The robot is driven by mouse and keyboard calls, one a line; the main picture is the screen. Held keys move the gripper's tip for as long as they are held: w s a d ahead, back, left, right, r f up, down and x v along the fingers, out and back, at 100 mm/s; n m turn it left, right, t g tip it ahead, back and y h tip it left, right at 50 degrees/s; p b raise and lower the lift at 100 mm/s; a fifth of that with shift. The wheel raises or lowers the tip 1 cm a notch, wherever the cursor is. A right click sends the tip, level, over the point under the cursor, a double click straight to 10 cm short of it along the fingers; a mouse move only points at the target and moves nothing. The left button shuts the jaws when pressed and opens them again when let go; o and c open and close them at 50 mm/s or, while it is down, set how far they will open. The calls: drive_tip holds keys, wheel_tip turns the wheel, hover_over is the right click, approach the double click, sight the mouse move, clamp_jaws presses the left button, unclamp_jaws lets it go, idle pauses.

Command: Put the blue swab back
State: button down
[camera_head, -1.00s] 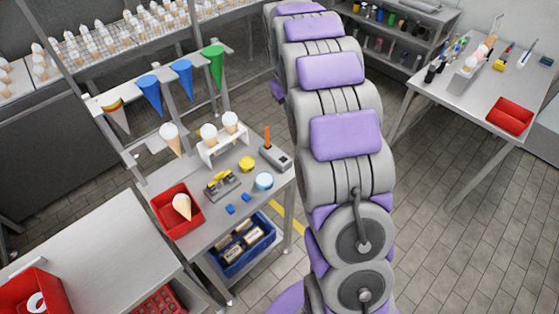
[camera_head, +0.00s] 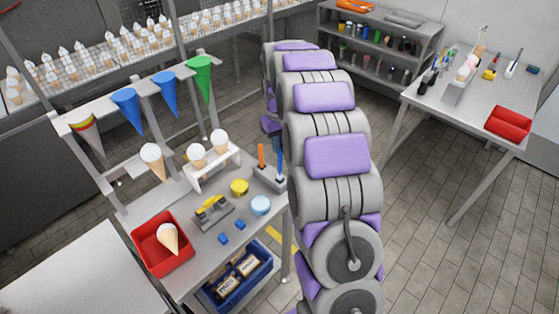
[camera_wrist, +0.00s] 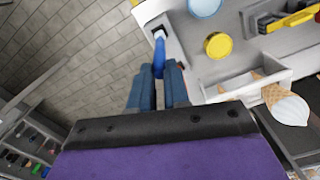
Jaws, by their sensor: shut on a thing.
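The blue swab (camera_head: 279,164) stands upright at the right end of the grey holder (camera_head: 266,179), close beside my arm in the head view. An orange swab (camera_head: 261,155) stands at the holder's other end. In the wrist view, my gripper (camera_wrist: 160,73) is shut on the blue swab (camera_wrist: 159,52), whose far end is at a dark hole in the holder (camera_wrist: 173,47). I cannot tell how deep it sits.
A yellow round tub (camera_head: 239,187), a light-blue round tub (camera_head: 261,205) and a white cone rack (camera_head: 216,168) stand near the holder. A red bin (camera_head: 150,262) holds a cone at the front left. Open floor lies to the right.

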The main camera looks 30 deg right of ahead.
sight(280, 155)
drive_tip(key=shift+a+f, duration=0.15)
drive_tip(key=shift+f, duration=0.75)
drive_tip(key=shift+d+f+b, duration=0.15)
drive_tip(key=shift+f+b, duration=0.05)
drive_tip(key=shift+f, duration=0.6)
drive_tip(key=shift+d+f+b, duration=0.1)
drive_tip(key=shift+f+b, duration=0.1)
drive_tip(key=shift+f, duration=0.55)
drive_tip(key=c, duration=1.1)
unclamp_jaws()
drive_tip(key=shift+a, duration=0.1)
drive_tip(key=shift+r, duration=0.15)
wheel_tip(280, 155, up, 11)
drive_tip(key=shift+w+f+p, duration=0.1)
drive_tip(key=shift+w+p, duration=0.05)
drive_tip(key=shift+p, duration=1.05)
drive_tip(key=shift+r, duration=0.55)
